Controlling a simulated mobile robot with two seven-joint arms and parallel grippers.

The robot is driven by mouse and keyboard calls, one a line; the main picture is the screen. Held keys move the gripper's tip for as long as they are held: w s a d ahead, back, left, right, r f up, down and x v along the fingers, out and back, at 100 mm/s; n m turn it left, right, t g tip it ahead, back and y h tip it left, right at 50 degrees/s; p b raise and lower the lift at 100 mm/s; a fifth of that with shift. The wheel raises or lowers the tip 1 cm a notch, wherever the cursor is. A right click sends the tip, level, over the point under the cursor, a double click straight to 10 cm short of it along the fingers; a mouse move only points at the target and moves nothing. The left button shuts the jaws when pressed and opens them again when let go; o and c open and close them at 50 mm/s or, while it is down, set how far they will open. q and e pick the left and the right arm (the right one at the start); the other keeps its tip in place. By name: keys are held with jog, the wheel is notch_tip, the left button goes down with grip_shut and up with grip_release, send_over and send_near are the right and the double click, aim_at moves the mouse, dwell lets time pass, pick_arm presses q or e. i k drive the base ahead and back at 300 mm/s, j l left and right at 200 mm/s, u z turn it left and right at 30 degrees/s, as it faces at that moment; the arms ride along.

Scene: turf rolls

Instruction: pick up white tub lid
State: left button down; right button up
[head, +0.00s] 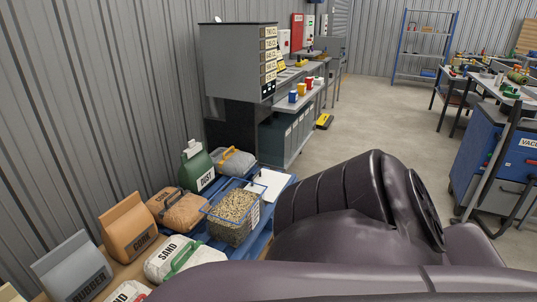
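No object is clearly recognisable as the white tub lid. A flat white piece (268,183) lies at the right end of the blue surface, beside the mesh basket; I cannot tell whether it is the lid or a sheet. A small white object (217,20) sits on top of the grey cabinet, too small to identify. A dark purple arm of mine fills the lower right of the head view and hides what is behind it. No fingertips of either gripper show.
A wire basket of pale grains (233,214), a sand bag (171,257), a cork bag (130,228), a rubber bag (74,268) and a green dust container (198,168) crowd the left. Open floor (370,120) lies beyond my arm.

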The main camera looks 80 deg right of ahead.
aim_at(276, 181)
jog(key=z, duration=2.5)
jog(key=i+l+u, duration=0.15)
jog(key=u, duration=0.25)
jog(key=i+l+u, duration=0.1)
jog(key=u, duration=0.25)
jog(key=i+l+u, duration=0.25)
jog(key=l, duration=0.3)
jog(key=i+l+u, duration=0.15)
jog(key=l, duration=0.15)
jog(key=i+l, duration=0.15)
jog(key=l, duration=0.2)
jog(key=i+l, duration=0.15)
jog(key=l, duration=0.2)
jog(key=i+l, duration=0.2)
jog(key=l, duration=0.2)
jog(key=i+l+u, duration=0.1)
jog(key=l, duration=0.25)
jog(key=i+l, duration=0.2)
jog(key=l, duration=0.15)
